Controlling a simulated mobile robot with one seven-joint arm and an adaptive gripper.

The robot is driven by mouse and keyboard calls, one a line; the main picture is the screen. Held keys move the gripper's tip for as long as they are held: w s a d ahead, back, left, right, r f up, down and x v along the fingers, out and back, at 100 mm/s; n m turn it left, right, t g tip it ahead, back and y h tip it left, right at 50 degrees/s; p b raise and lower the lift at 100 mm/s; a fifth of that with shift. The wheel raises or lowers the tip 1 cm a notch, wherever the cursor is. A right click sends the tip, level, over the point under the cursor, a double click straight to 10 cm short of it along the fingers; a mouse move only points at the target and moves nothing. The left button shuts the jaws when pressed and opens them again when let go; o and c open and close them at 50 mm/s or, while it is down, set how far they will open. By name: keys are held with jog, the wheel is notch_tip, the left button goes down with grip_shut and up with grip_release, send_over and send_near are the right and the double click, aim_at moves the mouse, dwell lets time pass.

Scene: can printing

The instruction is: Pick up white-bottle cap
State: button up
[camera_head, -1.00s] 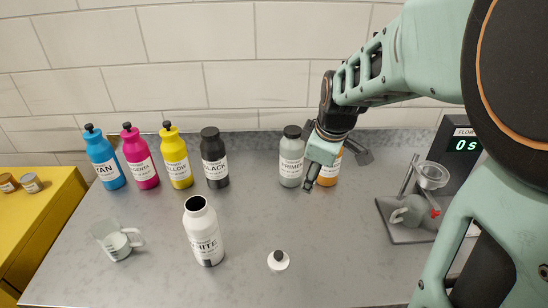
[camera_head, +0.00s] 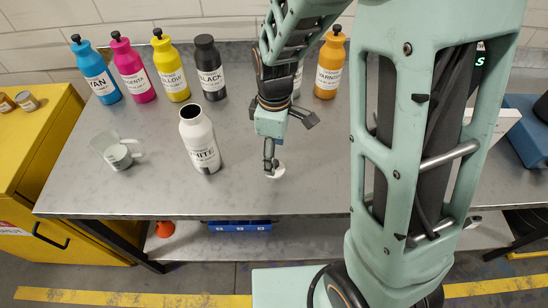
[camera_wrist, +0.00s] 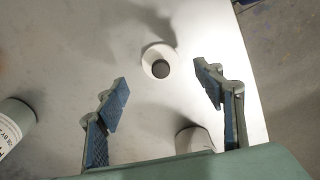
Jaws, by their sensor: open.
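The white-bottle cap (camera_head: 279,171) lies on the grey table right of the white bottle (camera_head: 199,137), partly hidden by my gripper in the head view. In the wrist view the cap (camera_wrist: 149,55) is a white disc with a dark knob, just beyond and between my fingertips. My gripper (camera_head: 269,168) is open above the cap; in the wrist view its blue-padded fingers (camera_wrist: 161,82) are spread with nothing between them. The white bottle stands upright with its dark mouth uncovered. The gap in height between fingertips and cap is hard to judge.
Cyan (camera_head: 97,73), magenta (camera_head: 130,68), yellow (camera_head: 170,66) and black (camera_head: 210,68) bottles stand at the back, with a varnish bottle (camera_head: 329,66) further right. The primer bottle is mostly hidden by my arm. A clear jug (camera_head: 114,150) stands left. The table's front edge is close.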

jog(key=shift+s+f, duration=0.1)
jog(key=shift+f, duration=2.1)
jog(key=shift+c, duration=0.5)
jog(key=c, duration=1.5)
